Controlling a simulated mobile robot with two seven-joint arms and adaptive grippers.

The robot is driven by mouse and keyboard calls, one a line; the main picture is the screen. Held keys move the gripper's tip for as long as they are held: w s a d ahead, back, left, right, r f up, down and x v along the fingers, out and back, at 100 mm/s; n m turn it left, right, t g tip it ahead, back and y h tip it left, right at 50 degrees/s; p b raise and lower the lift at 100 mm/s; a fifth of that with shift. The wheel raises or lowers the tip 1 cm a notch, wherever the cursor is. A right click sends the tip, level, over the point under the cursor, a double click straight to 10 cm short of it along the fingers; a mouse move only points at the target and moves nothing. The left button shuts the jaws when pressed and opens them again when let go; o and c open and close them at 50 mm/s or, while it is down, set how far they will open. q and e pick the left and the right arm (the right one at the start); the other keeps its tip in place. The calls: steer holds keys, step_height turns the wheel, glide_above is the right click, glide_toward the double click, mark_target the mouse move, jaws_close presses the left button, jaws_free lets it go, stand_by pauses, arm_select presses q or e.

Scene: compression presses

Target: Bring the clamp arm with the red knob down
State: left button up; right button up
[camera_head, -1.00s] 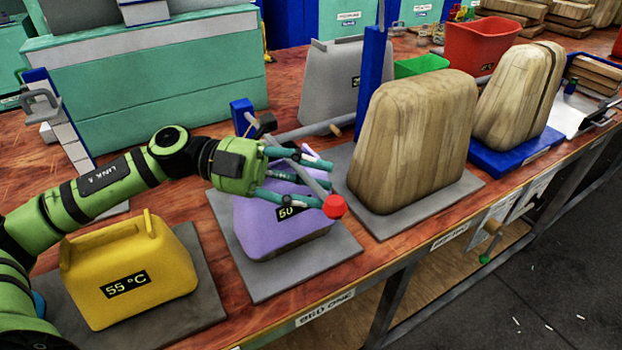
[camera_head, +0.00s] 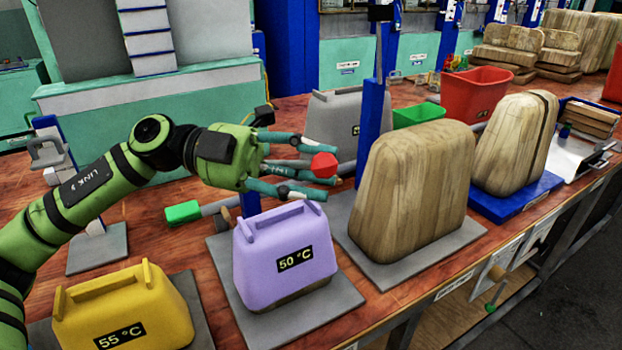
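The red knob (camera_head: 324,164) of the clamp arm shows between the spread fingertips of my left gripper (camera_head: 322,170). The fingers hide most of the clamp's bar, so its slope cannot be told. The knob appears above and to the right of the purple 50 °C block (camera_head: 265,250), with a visible gap between them. The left gripper is open. Whether any finger touches the knob is unclear. The clamp's blue post (camera_head: 250,203) stands behind the purple block, partly hidden by the gripper. My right gripper is out of view.
A green handle (camera_head: 183,212) on a grey rod lies left of the post. A yellow 55 °C block (camera_head: 120,305) is at front left. A tall blue post (camera_head: 373,135) and a big wooden block (camera_head: 415,190) stand to the right. A grey block (camera_head: 333,120) is behind.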

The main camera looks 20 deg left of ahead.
mark_target(276, 163)
arm_select(q)
steer(key=s+a+f+b, duration=0.1)
steer(key=a+b, duration=0.4)
steer(key=a, duration=0.3)
steer(key=shift+f, duration=0.2)
stand_by(0.5)
steer(key=shift+s, duration=0.1)
stand_by(0.3)
steer(key=shift+d, duration=0.1)
